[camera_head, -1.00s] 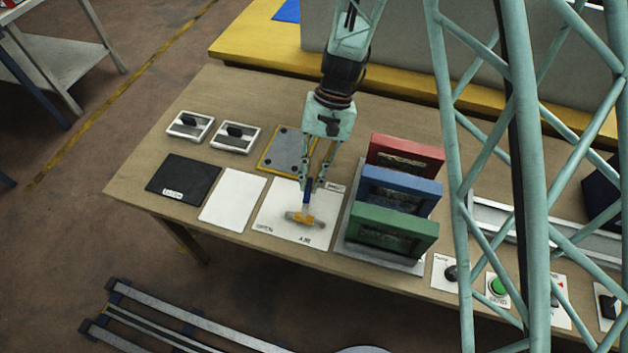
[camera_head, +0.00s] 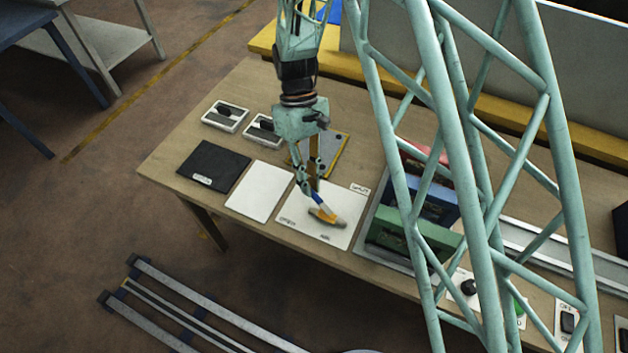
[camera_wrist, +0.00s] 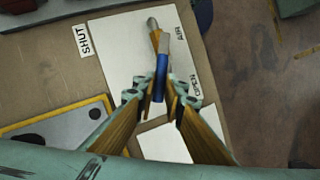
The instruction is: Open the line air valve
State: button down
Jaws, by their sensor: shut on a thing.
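The air valve has a blue lever (camera_head: 318,197) and a yellow-orange body (camera_head: 326,216) on a white plate (camera_head: 345,203) marked AIR, OPEN and SHUT. In the head view the lever leans to the upper left from the body. SHUT is at the plate's upper right and OPEN at its lower left. My gripper (camera_head: 312,192) is shut on the blue lever from above. In the wrist view my gripper (camera_wrist: 160,98) has its fingertips on both sides of the lever (camera_wrist: 160,83), partly hiding its end.
A blank white panel (camera_head: 260,190) and a black panel (camera_head: 213,167) lie to the left. A yellow-edged grey plate (camera_head: 330,155) lies behind. Upright green (camera_head: 395,233) and blue frames stand close on the right, partly hidden by my teal lattice. Knobs and buttons line the right.

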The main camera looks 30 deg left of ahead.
jog(key=shift+s+a+n+t+h, duration=0.15)
jog(key=shift+s+n+t+h, duration=0.25)
jog(key=shift+s+n, duration=0.6)
jog(key=shift+s+a+n+t+h, duration=0.15)
jog(key=shift+s+n+t, duration=0.45)
jog(key=shift+n, duration=0.7)
jog(key=shift+s, duration=0.1)
jog(key=c, duration=2.7)
grip_release()
jog(key=shift+r, duration=0.1)
jog(key=shift+v, duration=5.9)
jog(key=shift+w, duration=0.2)
